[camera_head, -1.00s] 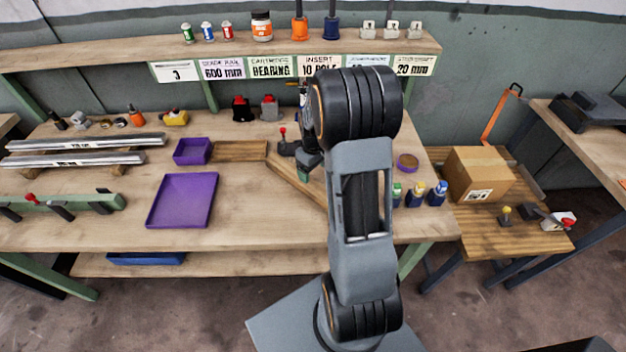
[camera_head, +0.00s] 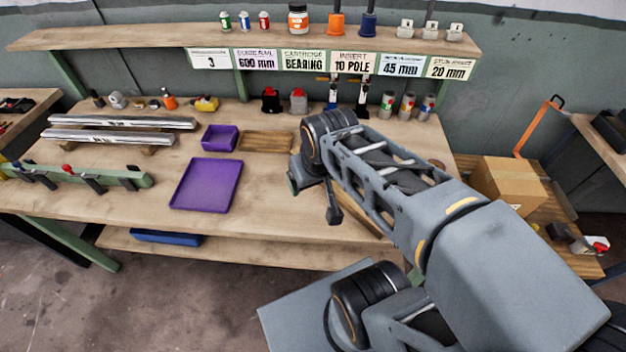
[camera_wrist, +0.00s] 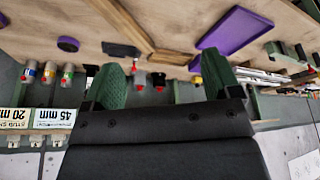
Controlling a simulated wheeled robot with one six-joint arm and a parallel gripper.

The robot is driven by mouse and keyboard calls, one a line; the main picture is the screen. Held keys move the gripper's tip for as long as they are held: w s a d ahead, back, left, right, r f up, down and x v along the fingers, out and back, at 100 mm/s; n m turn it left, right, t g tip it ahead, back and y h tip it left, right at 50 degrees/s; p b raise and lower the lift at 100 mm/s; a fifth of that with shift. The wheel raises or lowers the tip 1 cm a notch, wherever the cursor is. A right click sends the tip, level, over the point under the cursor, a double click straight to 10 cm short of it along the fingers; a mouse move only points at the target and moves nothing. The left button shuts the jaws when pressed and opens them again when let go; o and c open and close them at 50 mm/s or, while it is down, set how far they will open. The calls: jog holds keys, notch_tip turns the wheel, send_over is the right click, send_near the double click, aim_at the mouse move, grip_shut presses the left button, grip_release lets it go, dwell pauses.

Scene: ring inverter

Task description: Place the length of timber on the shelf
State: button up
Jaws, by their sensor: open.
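A narrow length of timber (camera_head: 357,212) lies diagonally on the workbench, partly hidden behind my arm in the head view. In the wrist view a timber strip (camera_wrist: 122,22) runs slantwise across the bench. A flat brown wooden piece (camera_head: 266,141) lies at the back of the bench, beside the small purple tray. The raised shelf (camera_head: 150,38) runs along the back above the labels; a lower shelf (camera_head: 270,252) is under the bench. My gripper (camera_wrist: 163,85) is open, its two green fingers apart with nothing held between them. In the head view it is mostly hidden by my arm.
A large purple tray (camera_head: 206,185) and a small one (camera_head: 220,137) stand left of my arm. Metal rails (camera_head: 120,130) lie further left. Small bottles and cups (camera_head: 298,20) stand on the raised shelf; its left part is bare. A cardboard box (camera_head: 505,185) is at right.

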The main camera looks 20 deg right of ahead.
notch_tip(320, 180, down, 6)
jog(key=d+m+b, duration=0.1)
jog(key=d+b, duration=0.1)
jog(key=b, duration=0.2)
jog(key=m+g+b, duration=0.4)
jog(key=m+b, duration=0.5)
jog(key=m, duration=2.3)
send_near(336, 183)
notch_tip(336, 183, down, 11)
jog(key=shift+f+b, duration=0.1)
jog(key=shift+b, duration=0.9)
jog(key=shift+c, duration=0.5)
